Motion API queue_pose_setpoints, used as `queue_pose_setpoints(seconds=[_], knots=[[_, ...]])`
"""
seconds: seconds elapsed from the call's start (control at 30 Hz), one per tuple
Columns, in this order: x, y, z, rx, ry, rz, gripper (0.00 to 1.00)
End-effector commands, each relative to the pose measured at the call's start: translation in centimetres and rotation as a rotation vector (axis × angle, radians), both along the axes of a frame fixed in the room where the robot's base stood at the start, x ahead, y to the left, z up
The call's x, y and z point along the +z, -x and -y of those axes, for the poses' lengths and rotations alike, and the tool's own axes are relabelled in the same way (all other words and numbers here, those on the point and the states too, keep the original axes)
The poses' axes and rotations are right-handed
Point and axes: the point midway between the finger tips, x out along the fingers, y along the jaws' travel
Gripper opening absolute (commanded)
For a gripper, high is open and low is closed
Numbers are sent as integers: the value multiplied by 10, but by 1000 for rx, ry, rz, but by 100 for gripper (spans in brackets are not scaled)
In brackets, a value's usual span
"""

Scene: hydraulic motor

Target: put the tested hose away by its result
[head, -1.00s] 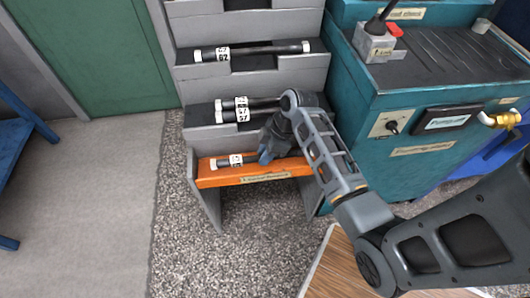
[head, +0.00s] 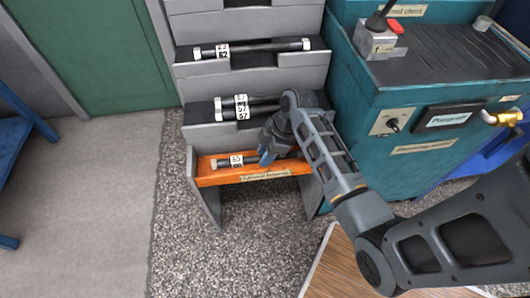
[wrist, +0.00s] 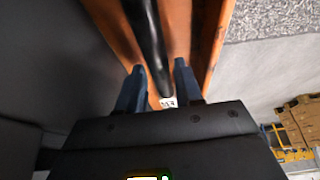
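A black hose (head: 222,162) with a white number label lies in the orange tray (head: 208,180) at the foot of the grey rack. The tray's front has a small sign that I cannot read clearly. My gripper (head: 266,158) is low over the tray, and the arm hides the hose's right part. In the wrist view, the fingers of my gripper (wrist: 160,72) stand on either side of the dark hose (wrist: 148,35), with visible gaps beside it. The hose lies along the orange tray (wrist: 205,40) there.
Other labelled hoses lie on the grey rack's upper steps, one higher up (head: 265,48) and more just above the tray (head: 262,102). A teal test bench (head: 350,150) with a small display (head: 447,120) stands close on the right.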

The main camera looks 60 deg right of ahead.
Motion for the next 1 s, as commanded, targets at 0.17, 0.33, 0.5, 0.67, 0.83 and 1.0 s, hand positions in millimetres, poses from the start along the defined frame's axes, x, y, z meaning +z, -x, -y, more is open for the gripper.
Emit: queue_pose_setpoints(seconds=[0.17,0.33,0.5,0.67,0.83,1.0], knots=[[0,0,0,0,1,1,53],[0,0,0,0,1,1,53],[6,2,2,0,1,1,53],[29,8,7,-1,3,3,53],[54,17,14,-1,2,2,53],[69,22,18,0,1,1,53]])
